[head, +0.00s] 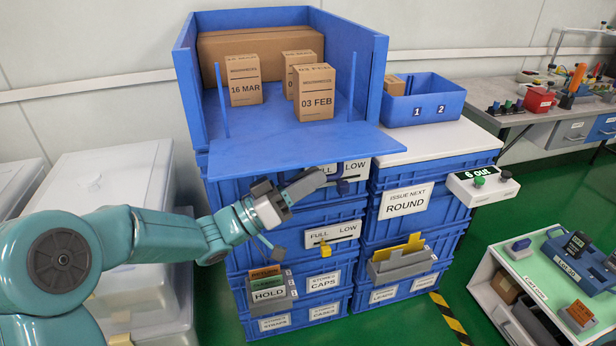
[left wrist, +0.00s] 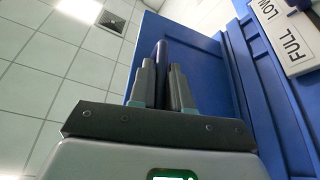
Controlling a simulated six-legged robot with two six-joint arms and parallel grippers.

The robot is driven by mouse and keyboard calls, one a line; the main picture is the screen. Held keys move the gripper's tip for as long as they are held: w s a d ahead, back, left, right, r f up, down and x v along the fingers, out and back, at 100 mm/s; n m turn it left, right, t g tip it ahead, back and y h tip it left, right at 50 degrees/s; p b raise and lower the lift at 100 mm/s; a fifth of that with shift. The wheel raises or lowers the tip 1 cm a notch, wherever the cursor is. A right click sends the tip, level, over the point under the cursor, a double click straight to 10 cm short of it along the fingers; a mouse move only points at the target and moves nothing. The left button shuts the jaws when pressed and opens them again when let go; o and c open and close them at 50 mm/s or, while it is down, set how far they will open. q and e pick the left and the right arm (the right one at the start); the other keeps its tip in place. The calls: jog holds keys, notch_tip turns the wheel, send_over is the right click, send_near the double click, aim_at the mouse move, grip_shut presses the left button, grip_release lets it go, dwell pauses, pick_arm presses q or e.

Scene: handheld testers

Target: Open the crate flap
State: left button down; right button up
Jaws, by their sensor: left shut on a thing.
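The blue crate flap (head: 290,148) juts out from the open front of the top blue crate (head: 376,75), roughly level, over the stack below. My left gripper (head: 324,180) is under the flap's front edge, shut on a dark blue handle (head: 343,187). In the left wrist view the fingers (left wrist: 163,88) close around the handle's dark blue bar (left wrist: 161,60), with the flap's blue underside (left wrist: 195,48) behind. The exact contact is partly hidden by the fingers. My right gripper is not in view.
Several dated cartons (head: 244,80) stand inside the crate. Stacked blue drawers (head: 285,215) with labels lie below. A two-slot blue bin (head: 425,105) stands to the right on a white top (head: 440,142). Translucent bins (head: 110,190) stand at the left.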

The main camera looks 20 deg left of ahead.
pick_arm(q)
jog(key=shift+r+n, duration=0.5)
jog(key=shift+r, duration=0.1)
jog(key=shift+f, duration=0.1)
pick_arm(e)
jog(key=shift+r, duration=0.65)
pick_arm(q)
jog(key=c, duration=1.1)
grip_release()
jog(key=shift+c, duration=0.2)
jog(key=shift+s, duration=0.1)
jog(key=p+v, duration=0.1)
jog(key=v, duration=1.5)
jog(key=shift+s, duration=0.2)
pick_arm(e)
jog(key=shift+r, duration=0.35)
pick_arm(q)
jog(key=shift+a, duration=0.1)
